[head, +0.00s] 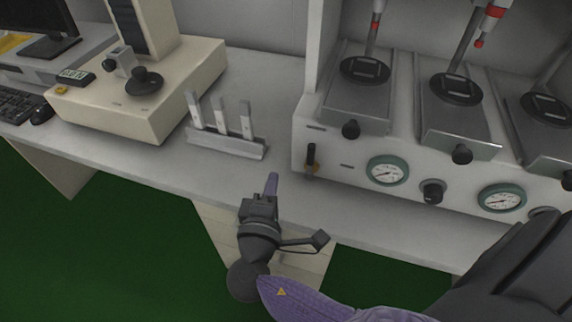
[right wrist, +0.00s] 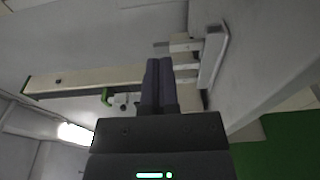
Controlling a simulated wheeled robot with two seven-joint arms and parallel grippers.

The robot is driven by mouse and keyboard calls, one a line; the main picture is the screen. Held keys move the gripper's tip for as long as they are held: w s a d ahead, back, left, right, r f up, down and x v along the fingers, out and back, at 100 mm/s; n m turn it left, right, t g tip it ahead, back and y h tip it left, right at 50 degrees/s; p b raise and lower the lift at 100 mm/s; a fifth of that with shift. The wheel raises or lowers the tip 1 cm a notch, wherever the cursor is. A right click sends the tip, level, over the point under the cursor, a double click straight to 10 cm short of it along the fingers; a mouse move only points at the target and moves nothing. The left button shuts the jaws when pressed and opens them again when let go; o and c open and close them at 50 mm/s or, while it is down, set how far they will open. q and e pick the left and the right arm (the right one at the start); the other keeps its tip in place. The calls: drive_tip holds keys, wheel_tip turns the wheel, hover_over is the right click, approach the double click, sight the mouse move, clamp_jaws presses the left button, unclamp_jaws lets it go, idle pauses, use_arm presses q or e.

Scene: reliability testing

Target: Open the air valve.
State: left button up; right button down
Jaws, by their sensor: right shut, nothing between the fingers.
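The air valve (head: 311,157) is a small black lever with a brass-coloured fitting on the left end of the white machine's front panel (head: 345,165). Its lever stands upright. My right gripper (head: 272,184) is shut and empty, left of the valve and nearer to me, apart from it, by the bench's front edge. In the right wrist view, the shut fingers (right wrist: 160,75) point up the picture. I cannot make out the valve clearly there. My left gripper is not in view.
A metal rack (head: 228,145) with upright strips stands left of the valve; it also shows in the right wrist view (right wrist: 213,55). Green-rimmed gauges (head: 388,171) and black knobs (head: 432,192) line the panel. A beige instrument (head: 125,105) stands at left. Bare bench (head: 270,85) lies behind the rack.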

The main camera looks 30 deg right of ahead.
sight(310, 161)
drive_tip(key=w+d, duration=0.1)
drive_tip(key=d, duration=0.1)
drive_tip(key=w+d, duration=0.2)
drive_tip(key=d, duration=0.1)
drive_tip(key=w+d, duration=0.1)
drive_tip(key=d, duration=0.1)
drive_tip(key=shift+w+d+b, duration=0.15)
drive_tip(key=shift+b, duration=0.2)
drive_tip(key=shift+s+d, duration=0.3)
drive_tip(key=shift+s, duration=0.3)
drive_tip(key=shift+w, duration=0.1)
